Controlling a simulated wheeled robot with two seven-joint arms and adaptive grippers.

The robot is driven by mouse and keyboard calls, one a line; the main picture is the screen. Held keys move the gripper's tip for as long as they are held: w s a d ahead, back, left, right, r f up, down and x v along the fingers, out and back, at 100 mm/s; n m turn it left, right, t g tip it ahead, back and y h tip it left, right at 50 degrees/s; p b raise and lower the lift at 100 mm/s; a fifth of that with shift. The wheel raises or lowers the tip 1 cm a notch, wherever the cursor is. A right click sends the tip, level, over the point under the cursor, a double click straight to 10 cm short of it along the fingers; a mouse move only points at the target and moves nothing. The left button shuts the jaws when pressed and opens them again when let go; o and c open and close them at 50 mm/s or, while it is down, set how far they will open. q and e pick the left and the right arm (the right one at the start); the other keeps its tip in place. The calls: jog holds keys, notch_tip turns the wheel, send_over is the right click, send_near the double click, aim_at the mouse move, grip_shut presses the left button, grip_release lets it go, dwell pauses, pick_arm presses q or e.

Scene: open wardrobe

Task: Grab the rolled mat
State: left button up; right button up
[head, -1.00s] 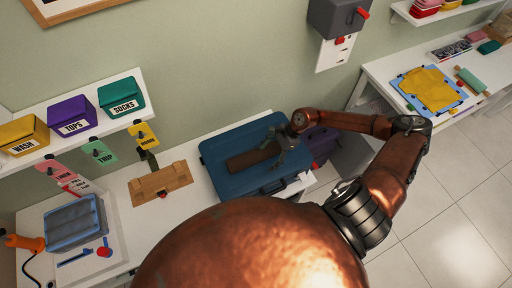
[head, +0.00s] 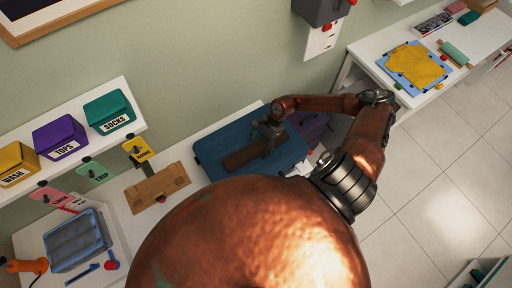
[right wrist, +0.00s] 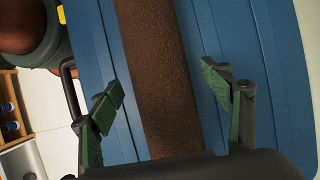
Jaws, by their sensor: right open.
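The rolled mat is a dark brown roll (head: 243,155) lying on a blue suitcase (head: 213,165) on the white table. In the right wrist view the brown mat (right wrist: 157,75) runs lengthwise up the picture over the ribbed blue suitcase (right wrist: 265,70). My right gripper (head: 268,135) is over the suitcase at the mat's right part. In the right wrist view my right gripper (right wrist: 165,95) is open, with one green-padded finger on each side of the mat and gaps between pads and mat. My left gripper is not in view.
A wooden board (head: 158,188) lies left of the suitcase, and a purple bag (head: 310,130) is on its right. A shelf with yellow, purple and teal boxes (head: 108,112) is at the left. A side table with a yellow cloth (head: 415,65) is at the upper right.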

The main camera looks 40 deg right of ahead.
jog(key=shift+x, duration=0.85)
jog(key=c, duration=0.7)
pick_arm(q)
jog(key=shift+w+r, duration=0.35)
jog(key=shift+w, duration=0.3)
pick_arm(e)
jog(key=c, duration=0.7)
